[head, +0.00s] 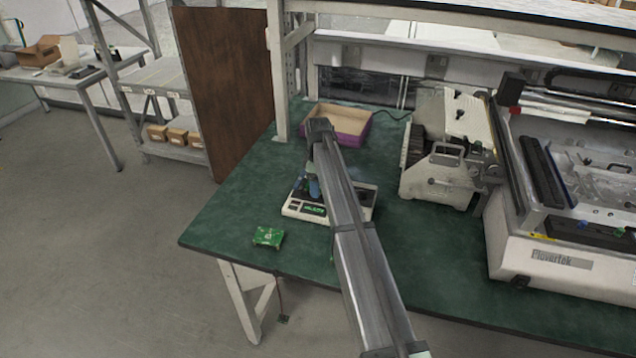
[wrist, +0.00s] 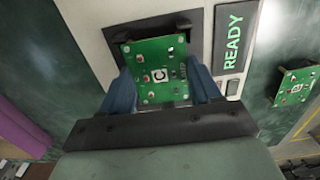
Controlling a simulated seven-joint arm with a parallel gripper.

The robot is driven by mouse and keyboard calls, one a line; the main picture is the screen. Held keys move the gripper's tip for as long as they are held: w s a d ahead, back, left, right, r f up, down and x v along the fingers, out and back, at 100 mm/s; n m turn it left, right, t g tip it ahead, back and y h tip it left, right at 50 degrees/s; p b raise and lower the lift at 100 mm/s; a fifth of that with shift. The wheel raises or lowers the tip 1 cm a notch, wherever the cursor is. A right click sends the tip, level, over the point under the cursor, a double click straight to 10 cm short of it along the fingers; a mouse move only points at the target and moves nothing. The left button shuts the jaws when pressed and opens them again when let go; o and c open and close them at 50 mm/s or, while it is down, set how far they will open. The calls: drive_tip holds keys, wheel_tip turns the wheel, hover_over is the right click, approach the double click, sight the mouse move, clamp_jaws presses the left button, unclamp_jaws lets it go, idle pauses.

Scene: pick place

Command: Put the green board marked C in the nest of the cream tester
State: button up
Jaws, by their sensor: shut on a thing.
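The green board marked C (wrist: 160,74) is between the blue fingers of my gripper (wrist: 161,88), which is shut on it. In the head view my gripper (head: 313,187) is over the cream tester (head: 293,210), and my arm hides the held board and part of the tester. In the wrist view the tester (wrist: 112,38) shows a lit READY panel (wrist: 232,40) right of the board. The dark nest (wrist: 196,32) shows behind the board's upper end. I cannot tell whether the board touches the nest.
Another green board (head: 268,237) lies on the green table near its left front edge; it also shows in the wrist view (wrist: 297,87). A purple-sided box (head: 345,122) stands behind the tester. Larger cream machines (head: 440,165) stand to the right.

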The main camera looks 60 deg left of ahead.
drive_tip(key=o, duration=0.9)
drive_tip(key=c, duration=0.3)
drive_tip(key=shift+r, duration=0.1)
drive_tip(key=shift+r, duration=3.4)
